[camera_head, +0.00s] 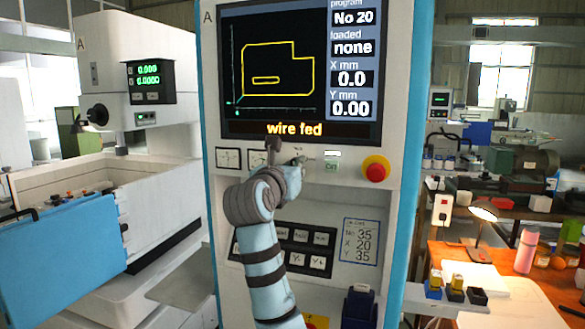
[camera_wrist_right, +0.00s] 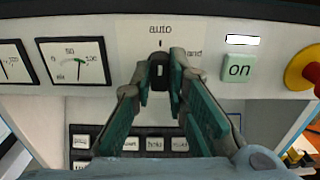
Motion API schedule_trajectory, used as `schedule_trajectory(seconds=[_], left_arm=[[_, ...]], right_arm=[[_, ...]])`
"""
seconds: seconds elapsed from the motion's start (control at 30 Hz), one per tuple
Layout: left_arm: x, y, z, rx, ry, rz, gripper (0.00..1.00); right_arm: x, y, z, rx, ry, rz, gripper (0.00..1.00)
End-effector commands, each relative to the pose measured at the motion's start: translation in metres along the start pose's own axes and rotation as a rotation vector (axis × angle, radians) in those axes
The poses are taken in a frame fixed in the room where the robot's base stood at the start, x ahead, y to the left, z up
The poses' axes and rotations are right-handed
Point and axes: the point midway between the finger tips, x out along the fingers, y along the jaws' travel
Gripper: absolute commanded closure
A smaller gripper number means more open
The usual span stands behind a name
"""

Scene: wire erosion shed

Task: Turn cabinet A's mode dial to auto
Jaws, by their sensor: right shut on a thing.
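Cabinet A (camera_head: 395,150) stands upright in front of me, with the letter A at its top left. Its mode dial (camera_wrist_right: 159,74) is a small dark knob below the "auto" label (camera_wrist_right: 160,29), with "hand" at its upper right, partly covered. My right gripper (camera_wrist_right: 160,68) is shut on the dial, a finger on each side. The dial looks about upright, in line with the tick under "auto"; the fingers hide part of it. In the head view my right arm covers the dial. My left gripper is not in view.
The screen (camera_head: 280,75) reads "wire fed", loaded none. Right of the dial are a green "on" button (camera_wrist_right: 238,68) and a red stop button (camera_head: 376,169). Dial gauges (camera_wrist_right: 77,63) lie left, a key panel (camera_head: 305,250) below. A workbench (camera_head: 535,300) stands at right.

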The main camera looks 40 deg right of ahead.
Motion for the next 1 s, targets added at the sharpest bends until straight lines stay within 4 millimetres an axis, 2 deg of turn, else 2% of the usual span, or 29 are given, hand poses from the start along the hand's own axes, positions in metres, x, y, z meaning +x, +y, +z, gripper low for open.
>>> schedule_trajectory(seconds=[0.17, 0.2, 0.3, 0.63, 0.77, 1.0], left_arm=[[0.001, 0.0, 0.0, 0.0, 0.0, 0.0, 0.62], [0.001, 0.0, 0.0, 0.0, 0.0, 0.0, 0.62], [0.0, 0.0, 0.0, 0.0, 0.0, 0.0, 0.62], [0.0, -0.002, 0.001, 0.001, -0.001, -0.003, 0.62], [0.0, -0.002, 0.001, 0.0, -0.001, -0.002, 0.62], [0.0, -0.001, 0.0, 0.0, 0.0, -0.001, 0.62]], right_arm=[[0.0, 0.001, -0.004, -0.005, 0.01, -0.001, 1.0], [0.0, 0.001, -0.004, -0.005, 0.009, -0.001, 0.79], [0.0, 0.001, -0.003, -0.003, 0.007, -0.001, 0.66], [-0.004, 0.001, -0.001, 0.0, 0.002, 0.001, 0.66], [-0.026, 0.002, -0.002, 0.003, 0.003, 0.004, 0.66], [-0.092, 0.002, -0.002, 0.002, 0.006, 0.006, 0.66]])
